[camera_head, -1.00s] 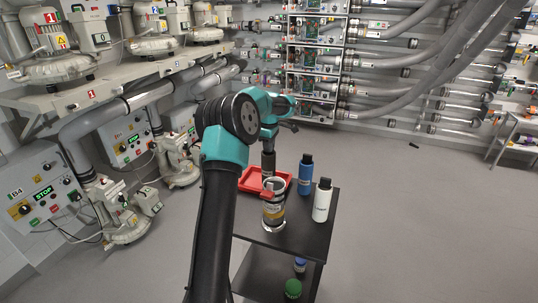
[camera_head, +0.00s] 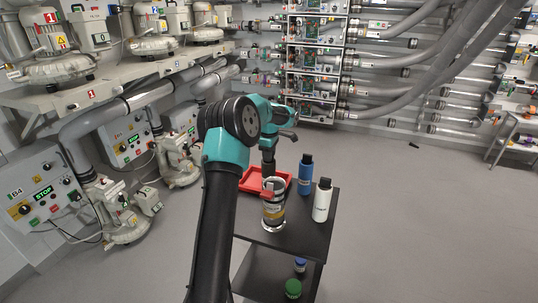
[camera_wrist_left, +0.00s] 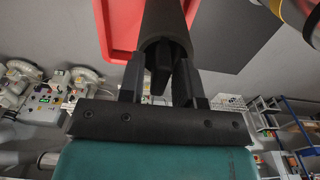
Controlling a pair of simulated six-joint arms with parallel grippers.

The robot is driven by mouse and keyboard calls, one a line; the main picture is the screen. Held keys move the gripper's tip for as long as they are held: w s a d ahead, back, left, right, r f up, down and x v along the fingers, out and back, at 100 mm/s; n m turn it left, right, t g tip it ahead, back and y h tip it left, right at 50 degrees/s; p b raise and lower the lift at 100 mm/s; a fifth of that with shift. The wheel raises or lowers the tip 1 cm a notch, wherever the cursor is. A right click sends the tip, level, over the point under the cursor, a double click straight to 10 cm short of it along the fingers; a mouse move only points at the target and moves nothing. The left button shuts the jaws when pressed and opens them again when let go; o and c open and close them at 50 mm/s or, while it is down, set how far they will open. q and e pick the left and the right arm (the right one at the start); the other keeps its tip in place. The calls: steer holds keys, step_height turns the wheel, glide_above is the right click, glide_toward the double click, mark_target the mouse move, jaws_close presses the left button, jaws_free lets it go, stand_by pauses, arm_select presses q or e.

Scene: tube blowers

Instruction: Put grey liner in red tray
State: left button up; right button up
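The grey liner looks like a dark, hollow tube (camera_wrist_left: 165,28) in the left wrist view. My left gripper (camera_wrist_left: 163,80) is shut on it, with one finger on each side of its near end. In the head view the liner (camera_head: 269,167) hangs upright below the left gripper (camera_head: 268,146). The red tray (camera_head: 249,187) is on the black cart, under and around the liner's lower end; it also shows in the left wrist view (camera_wrist_left: 118,30). The liner's bottom is partly hidden, so I cannot tell whether it touches the tray. My right gripper is not in view.
A metal canister (camera_head: 273,212) stands in front of the tray. A blue bottle (camera_head: 305,178) and a white bottle (camera_head: 322,203) stand to the right on the cart top (camera_head: 300,238). The lower shelf holds a green-capped item (camera_head: 293,288).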

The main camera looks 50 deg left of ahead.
arm_select(q)
steer(key=shift+o, duration=0.7)
step_height(320, 180, up, 12)
steer(key=shift+r, duration=0.2)
steer(key=shift+f, duration=0.1)
stand_by(0.3)
